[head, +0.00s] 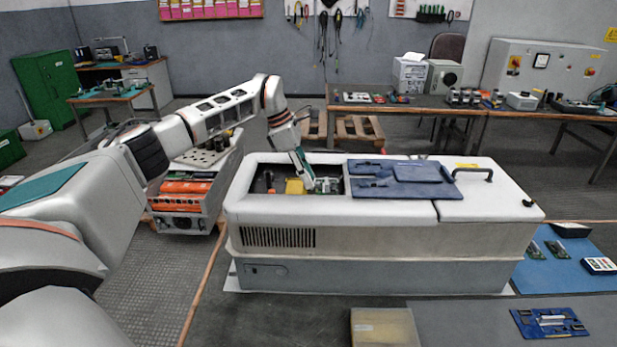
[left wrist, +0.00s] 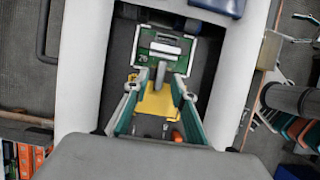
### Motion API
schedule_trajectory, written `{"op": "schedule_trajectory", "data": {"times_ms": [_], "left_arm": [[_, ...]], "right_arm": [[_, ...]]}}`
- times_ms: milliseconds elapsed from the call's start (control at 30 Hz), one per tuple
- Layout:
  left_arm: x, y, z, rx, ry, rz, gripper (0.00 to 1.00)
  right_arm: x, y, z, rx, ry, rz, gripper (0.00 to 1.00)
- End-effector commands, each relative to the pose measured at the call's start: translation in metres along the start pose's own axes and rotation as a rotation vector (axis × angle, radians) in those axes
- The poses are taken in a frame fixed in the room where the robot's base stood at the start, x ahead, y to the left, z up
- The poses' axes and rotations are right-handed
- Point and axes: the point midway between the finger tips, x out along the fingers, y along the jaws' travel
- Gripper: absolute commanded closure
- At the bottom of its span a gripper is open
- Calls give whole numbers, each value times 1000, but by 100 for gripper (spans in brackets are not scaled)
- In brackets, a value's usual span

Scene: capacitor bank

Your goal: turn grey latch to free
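A green board (left wrist: 178,63) with a pale grey module lies in the open bay of the white cabinet. A grey latch (left wrist: 160,73) sticks out from its middle towards my gripper. My left gripper (left wrist: 160,84) is open, with one teal-lined finger on each side of the latch; I cannot tell whether either finger touches it. In the head view my left gripper (head: 304,178) reaches down into the bay, beside the board (head: 328,185). A yellow block (left wrist: 157,102) shows between the fingers, also in the head view (head: 294,187). My right gripper is not in view.
The cabinet (head: 330,214) has raised rims around the bay. A blue panel (head: 405,170) lies on its top, right of the bay, with a black handle (head: 473,173) beyond. A trolley with orange units (head: 184,189) stands left of the cabinet.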

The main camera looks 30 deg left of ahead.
Motion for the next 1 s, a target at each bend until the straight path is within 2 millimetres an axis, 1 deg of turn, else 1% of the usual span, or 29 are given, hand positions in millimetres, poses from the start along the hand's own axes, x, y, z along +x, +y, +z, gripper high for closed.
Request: {"op": "schedule_trajectory", "data": {"times_ms": [33, 133, 400, 467, 500, 800, 1000], "left_arm": [[4, 0, 0, -1, 0, -2, 74], [9, 0, 0, 0, 0, -1, 74], [10, 0, 0, 0, -1, 0, 74], [10, 0, 0, 0, 0, 0, 90], [10, 0, 0, 0, 0, 0, 100], [10, 0, 0, -6, 0, 3, 100], [10, -1, 0, -58, 0, 24, 100]], "right_arm": [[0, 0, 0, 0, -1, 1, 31], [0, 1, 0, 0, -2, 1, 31], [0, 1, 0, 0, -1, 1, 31], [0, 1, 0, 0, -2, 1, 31], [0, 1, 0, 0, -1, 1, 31], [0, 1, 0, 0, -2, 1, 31], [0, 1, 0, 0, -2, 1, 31]]}}
